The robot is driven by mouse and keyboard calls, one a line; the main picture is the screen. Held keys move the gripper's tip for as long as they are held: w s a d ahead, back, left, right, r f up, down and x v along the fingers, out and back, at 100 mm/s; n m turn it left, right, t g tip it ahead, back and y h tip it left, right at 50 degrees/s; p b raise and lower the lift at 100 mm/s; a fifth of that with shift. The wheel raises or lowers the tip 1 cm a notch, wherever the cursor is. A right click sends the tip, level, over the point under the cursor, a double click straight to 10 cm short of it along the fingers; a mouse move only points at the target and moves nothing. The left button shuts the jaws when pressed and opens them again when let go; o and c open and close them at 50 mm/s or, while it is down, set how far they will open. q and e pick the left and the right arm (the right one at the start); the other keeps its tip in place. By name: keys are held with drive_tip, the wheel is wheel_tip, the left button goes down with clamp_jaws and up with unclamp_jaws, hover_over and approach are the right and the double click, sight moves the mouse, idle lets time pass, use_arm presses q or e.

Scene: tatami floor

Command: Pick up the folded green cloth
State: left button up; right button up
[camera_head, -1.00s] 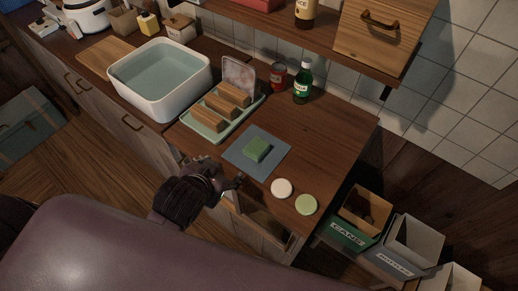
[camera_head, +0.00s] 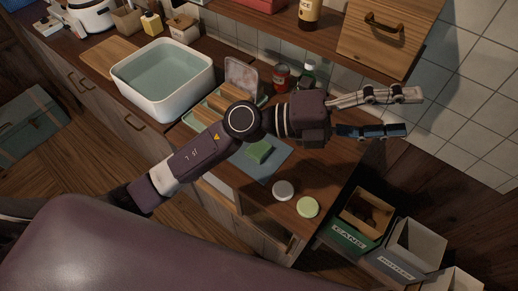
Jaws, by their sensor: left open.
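The folded green cloth (camera_head: 258,151) is a small green block on a flat blue-grey mat (camera_head: 272,167) on the wooden counter. My left arm reaches across the counter and covers part of the mat. My left gripper (camera_head: 412,113) is open and empty, with its fingers pointing right. It is up and to the right of the cloth, well apart from it, and shows in front of the tiled wall. My right gripper is not in view.
A white basin (camera_head: 163,77) of water stands left of a rack (camera_head: 192,121) with wooden blocks, partly behind my arm. A can (camera_head: 281,77) and a green bottle (camera_head: 307,74) stand behind. Labelled bins (camera_head: 352,236) stand lower right.

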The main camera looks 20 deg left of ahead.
use_arm(q)
wheel_tip(320, 180, down, 9)
drive_tip(key=s+m+g+y, duration=0.2)
drive_tip(key=m+g+y, duration=0.2)
drive_tip(key=m, duration=0.1)
drive_tip(key=y, duration=1.6)
hover_over(256, 151)
drive_tip(key=f, duration=1.4)
drive_tip(key=shift+s+d+f, duration=0.15)
drive_tip(key=shift+d+f, duration=0.15)
drive_tip(key=shift+d, duration=0.05)
drive_tip(key=shift+a+f, duration=0.15)
drive_tip(key=shift+f, duration=0.1)
drive_tip(key=f+p, duration=0.3)
drive_tip(key=f, duration=0.3)
drive_tip(key=shift+a+f, duration=0.15)
drive_tip(key=shift+a, duration=0.05)
drive_tip(key=shift+w+f, duration=0.2)
drive_tip(key=shift+f, duration=0.25)
drive_tip(key=c, duration=1.2)
